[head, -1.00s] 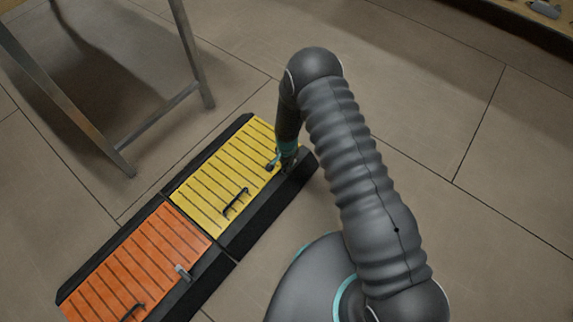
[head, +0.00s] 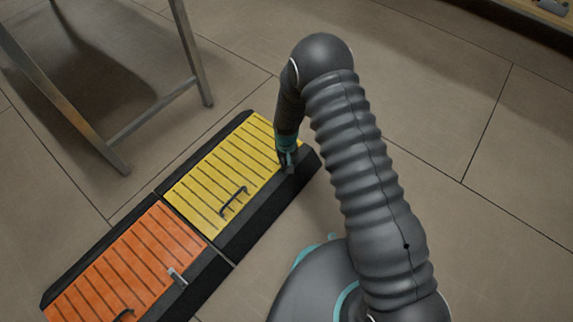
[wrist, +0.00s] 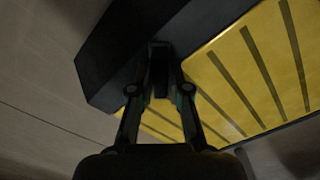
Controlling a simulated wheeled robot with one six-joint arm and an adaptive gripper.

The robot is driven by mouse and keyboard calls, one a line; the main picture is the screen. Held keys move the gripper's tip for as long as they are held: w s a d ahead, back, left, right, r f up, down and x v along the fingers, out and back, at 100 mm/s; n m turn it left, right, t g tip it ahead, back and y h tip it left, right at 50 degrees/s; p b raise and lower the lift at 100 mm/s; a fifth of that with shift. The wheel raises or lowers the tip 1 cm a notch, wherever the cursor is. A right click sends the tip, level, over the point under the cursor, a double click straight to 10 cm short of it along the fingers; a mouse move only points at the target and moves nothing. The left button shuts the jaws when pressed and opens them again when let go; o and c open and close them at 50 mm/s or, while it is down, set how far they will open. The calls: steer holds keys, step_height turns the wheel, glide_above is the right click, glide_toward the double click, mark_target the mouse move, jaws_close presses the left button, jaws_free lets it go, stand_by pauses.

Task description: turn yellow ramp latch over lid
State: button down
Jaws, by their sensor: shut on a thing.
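The yellow ramp lid (head: 222,180) lies flat in its black ramp frame (head: 262,205), with a black handle (head: 234,201) on it. My gripper (head: 288,164) is down at the right end of the yellow ramp, at the border between lid and black frame. In the wrist view my gripper (wrist: 159,78) is shut on a small dark piece at the frame's edge beside the yellow lid (wrist: 255,70). This piece appears to be the yellow ramp latch; the fingers hide most of it, so its exact angle cannot be told.
An orange ramp lid (head: 128,262) adjoins at lower left, with a grey latch (head: 177,276) at its edge. A metal trestle leg (head: 190,50) stands behind the ramps at upper left. The tiled floor (head: 440,120) to the right is clear.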

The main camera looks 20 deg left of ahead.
steer(key=n+b, duration=0.2)
steer(key=n, duration=0.2)
steer(key=shift+a+f+n, duration=0.1)
steer(key=shift+n, duration=0.2)
steer(key=shift+s+n+b, duration=0.1)
steer(key=shift+n+b, duration=0.5)
steer(key=shift+n, duration=1.2)
steer(key=c, duration=1.1)
jaws_free()
steer(key=shift+r, duration=0.2)
step_height(320, 180, up, 12)
steer(key=shift+f, duration=0.1)
